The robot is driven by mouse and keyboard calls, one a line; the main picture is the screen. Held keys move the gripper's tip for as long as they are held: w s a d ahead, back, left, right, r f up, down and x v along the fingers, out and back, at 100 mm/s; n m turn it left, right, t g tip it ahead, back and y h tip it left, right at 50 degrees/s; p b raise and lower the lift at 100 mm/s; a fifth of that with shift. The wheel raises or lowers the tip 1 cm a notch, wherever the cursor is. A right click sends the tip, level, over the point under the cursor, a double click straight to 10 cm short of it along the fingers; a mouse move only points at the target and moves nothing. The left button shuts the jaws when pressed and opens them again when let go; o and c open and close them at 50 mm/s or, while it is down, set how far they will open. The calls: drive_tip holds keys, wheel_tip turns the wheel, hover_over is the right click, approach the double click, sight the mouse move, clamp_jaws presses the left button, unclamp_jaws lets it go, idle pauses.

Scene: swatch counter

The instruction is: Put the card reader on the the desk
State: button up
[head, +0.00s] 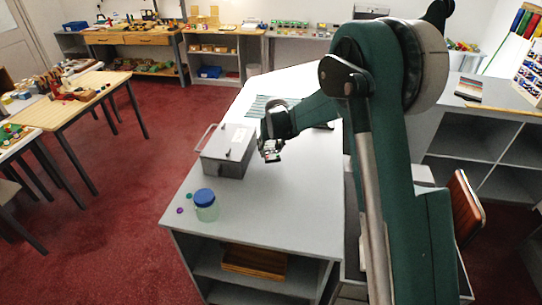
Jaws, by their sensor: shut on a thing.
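My gripper (270,150) is above the grey desk (268,215), just right of a grey metal box. It is shut on a small dark thing with a light patch, which I take to be the card reader (273,157). The fingers partly hide the card reader, and its details are too small to make out. It is low over the desk top; I cannot tell whether it touches the surface.
The grey box (228,150) with a handle stands at the desk's left edge. A jar with a blue lid (206,204) stands near the front left, beside a purple disc (180,210) and a green disc (189,196). Striped green sheets (262,105) lie farther back. The desk's front middle is clear.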

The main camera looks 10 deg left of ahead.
sight(271, 153)
drive_tip(key=shift+f, duration=0.25)
drive_tip(key=shift+f, duration=1.75)
drive_tip(key=shift+f, duration=0.2)
drive_tip(key=o, duration=1)
drive_tip(key=shift+r, duration=0.15)
drive_tip(key=shift+v, duration=6.05)
drive_tip(key=shift+a, duration=0.1)
